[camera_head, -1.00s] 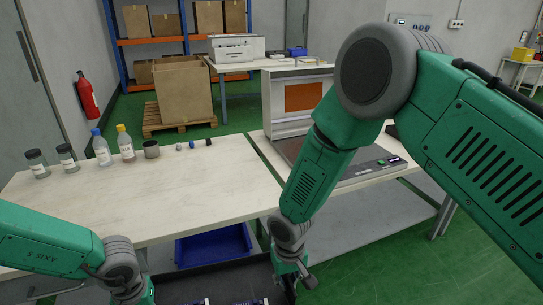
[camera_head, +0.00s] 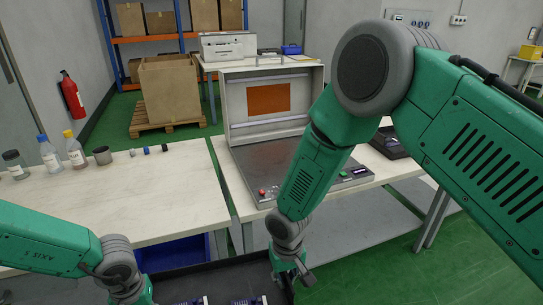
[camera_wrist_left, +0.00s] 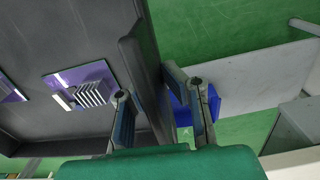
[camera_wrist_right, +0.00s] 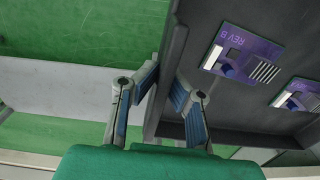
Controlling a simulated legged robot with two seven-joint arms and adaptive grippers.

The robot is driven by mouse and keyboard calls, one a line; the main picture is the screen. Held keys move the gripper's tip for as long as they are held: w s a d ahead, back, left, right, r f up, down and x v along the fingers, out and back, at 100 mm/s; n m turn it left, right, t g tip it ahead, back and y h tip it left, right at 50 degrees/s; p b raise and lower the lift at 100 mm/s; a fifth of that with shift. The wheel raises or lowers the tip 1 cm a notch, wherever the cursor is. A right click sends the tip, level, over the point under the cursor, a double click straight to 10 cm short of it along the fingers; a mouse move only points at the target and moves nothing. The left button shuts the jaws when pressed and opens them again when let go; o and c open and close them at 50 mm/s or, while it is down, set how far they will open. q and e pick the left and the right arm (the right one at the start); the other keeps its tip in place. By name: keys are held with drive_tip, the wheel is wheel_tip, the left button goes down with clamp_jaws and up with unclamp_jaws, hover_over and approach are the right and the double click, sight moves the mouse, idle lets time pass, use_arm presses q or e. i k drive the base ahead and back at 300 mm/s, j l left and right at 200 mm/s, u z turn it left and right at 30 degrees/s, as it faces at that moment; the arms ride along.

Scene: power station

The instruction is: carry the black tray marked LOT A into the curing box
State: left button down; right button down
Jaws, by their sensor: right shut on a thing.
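The black tray (camera_head: 215,264) is at the bottom edge of the head view, between my two grippers and in front of the bench. Its LOT A mark is not visible. Purple boards lie in it, clear in the right wrist view (camera_wrist_right: 241,53). My left gripper (camera_wrist_left: 150,88) has its fingers on both sides of one tray wall. My right gripper (camera_wrist_right: 163,82) is shut on the opposite wall. The curing box (camera_head: 236,103) stands on the right bench with its lid raised, showing an orange window. Its dark base (camera_head: 265,158) is partly hidden by my right arm.
The left bench (camera_head: 130,190) carries several bottles and small jars at its back. A blue bin (camera_head: 180,250) sits under it. A red button (camera_head: 262,192) is at the base's front left. A dark device (camera_head: 390,140) stands right of the box. Green floor is free at right.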

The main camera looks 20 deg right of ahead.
sight(293, 156)
drive_tip(key=l, duration=0.8)
drive_tip(key=i+l+u, duration=0.1)
drive_tip(key=l, duration=0.7)
